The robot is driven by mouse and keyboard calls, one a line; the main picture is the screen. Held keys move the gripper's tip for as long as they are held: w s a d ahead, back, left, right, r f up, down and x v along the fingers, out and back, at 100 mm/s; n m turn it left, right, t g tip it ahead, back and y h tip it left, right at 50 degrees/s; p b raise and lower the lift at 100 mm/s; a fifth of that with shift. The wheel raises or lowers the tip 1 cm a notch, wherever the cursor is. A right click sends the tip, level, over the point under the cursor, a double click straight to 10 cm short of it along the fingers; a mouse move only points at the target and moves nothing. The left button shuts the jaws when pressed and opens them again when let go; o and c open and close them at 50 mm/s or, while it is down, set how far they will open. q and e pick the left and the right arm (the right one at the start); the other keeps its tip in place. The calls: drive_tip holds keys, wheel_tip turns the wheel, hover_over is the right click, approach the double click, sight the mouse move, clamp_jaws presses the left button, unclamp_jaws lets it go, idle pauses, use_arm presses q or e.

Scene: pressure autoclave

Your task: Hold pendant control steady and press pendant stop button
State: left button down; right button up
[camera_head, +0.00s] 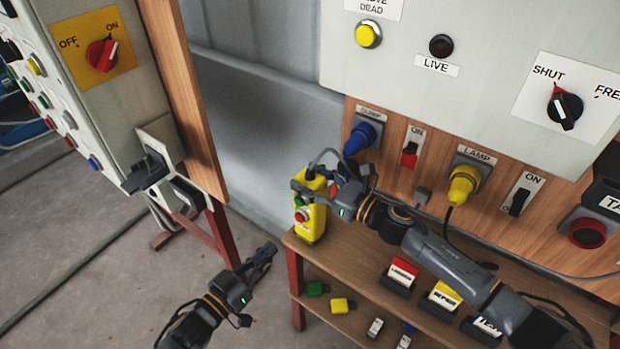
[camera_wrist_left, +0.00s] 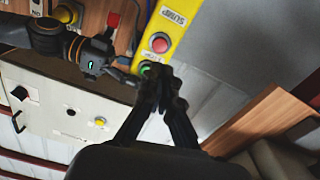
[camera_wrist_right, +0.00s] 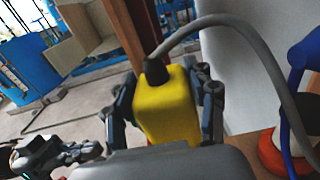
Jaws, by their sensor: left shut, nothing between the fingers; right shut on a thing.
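The yellow pendant control (camera_head: 313,226) stands upright on the corner of the wooden shelf, with a red button on its face. My right gripper (camera_head: 318,188) is shut on its upper part; in the right wrist view the fingers sit on both sides of the yellow body (camera_wrist_right: 166,105), with a grey cable leaving its top. In the left wrist view the pendant (camera_wrist_left: 178,22) shows a SUMP label, a red button (camera_wrist_left: 160,44) and a green button (camera_wrist_left: 147,67). My left gripper (camera_head: 268,250) is shut and empty, below and left of the pendant in the head view, apart from it.
The wooden shelf (camera_head: 370,266) holds labelled blocks; coloured padlocks lie on the level below. A blue plug (camera_head: 360,138) and yellow lamp plug (camera_head: 463,186) sit on the panel behind. A switch cabinet (camera_head: 95,95) stands left. Floor around my left gripper is clear.

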sight(300, 217)
idle(0.4)
use_arm(q)
drive_tip(key=n+y, duration=0.4)
drive_tip(key=n, duration=0.3)
drive_tip(key=n+g+y, duration=0.1)
drive_tip(key=n+y, duration=0.2)
drive_tip(key=n, duration=0.3)
drive_tip(key=s+n+y, duration=0.1)
drive_tip(key=n+y, duration=0.3)
drive_tip(key=n, duration=0.3)
drive_tip(key=shift+s+r+n+g+y, duration=0.1)
drive_tip(key=shift+r+n+g+y, duration=0.2)
drive_tip(key=w+d, duration=0.5)
drive_tip(key=w, duration=0.2)
drive_tip(key=shift+w+d, duration=0.15)
drive_tip(key=shift+d, duration=0.05)
idle(0.6)
drive_tip(key=shift+w+d, duration=0.2)
drive_tip(key=shift+w, duration=0.05)
